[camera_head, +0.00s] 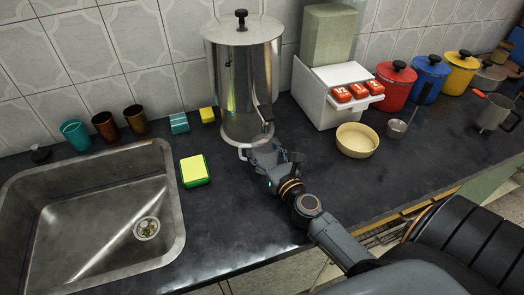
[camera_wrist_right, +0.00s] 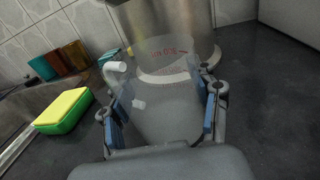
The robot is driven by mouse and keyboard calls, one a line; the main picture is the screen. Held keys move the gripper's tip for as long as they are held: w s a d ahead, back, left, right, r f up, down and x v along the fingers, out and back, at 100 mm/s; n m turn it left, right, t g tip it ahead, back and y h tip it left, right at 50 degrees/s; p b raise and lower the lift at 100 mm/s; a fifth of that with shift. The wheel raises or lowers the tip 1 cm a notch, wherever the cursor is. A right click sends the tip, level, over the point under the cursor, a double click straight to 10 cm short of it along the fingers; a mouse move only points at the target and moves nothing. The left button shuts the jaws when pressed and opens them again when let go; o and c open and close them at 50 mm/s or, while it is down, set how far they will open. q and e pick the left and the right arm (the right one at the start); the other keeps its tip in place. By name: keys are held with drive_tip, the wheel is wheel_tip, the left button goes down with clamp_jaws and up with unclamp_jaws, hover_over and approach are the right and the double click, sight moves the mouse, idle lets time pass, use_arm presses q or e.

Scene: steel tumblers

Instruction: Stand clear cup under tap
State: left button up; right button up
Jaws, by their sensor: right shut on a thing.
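A clear cup (camera_wrist_right: 165,85) with red markings and white handle parts is between the fingers of my right gripper (camera_wrist_right: 160,118), which is shut on it. The cup looks upright, in front of the steel urn's base. In the head view my right gripper (camera_head: 268,155) is at the urn's foot and hides much of the cup; a pale handle (camera_head: 243,152) shows at its left. I cannot tell whether the cup touches the counter. My left gripper is not in view.
A green-yellow sponge (camera_head: 195,171) lies left of the gripper, beside the sink (camera_head: 90,215). Three coloured tumblers (camera_head: 105,126) stand behind the sink. A white stand with red number blocks (camera_head: 330,95) and a cream bowl (camera_head: 356,140) are at right. The front counter is clear.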

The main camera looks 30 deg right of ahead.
drive_tip(key=o, duration=1.2)
drive_tip(key=shift+c, duration=0.2)
drive_tip(key=shift+s, duration=0.15)
drive_tip(key=s+b, duration=0.1)
drive_tip(key=s, duration=0.2)
drive_tip(key=s+a+b, duration=0.1)
drive_tip(key=s, duration=0.3)
drive_tip(key=s+b, duration=0.1)
drive_tip(key=s, duration=0.3)
drive_tip(key=shift+a, duration=0.15)
use_arm(q)
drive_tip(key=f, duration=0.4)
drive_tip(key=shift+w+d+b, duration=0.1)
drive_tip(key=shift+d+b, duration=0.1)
drive_tip(key=shift+b, duration=0.15)
use_arm(e)
drive_tip(key=shift+s+r, duration=0.1)
drive_tip(key=shift+s, duration=0.25)
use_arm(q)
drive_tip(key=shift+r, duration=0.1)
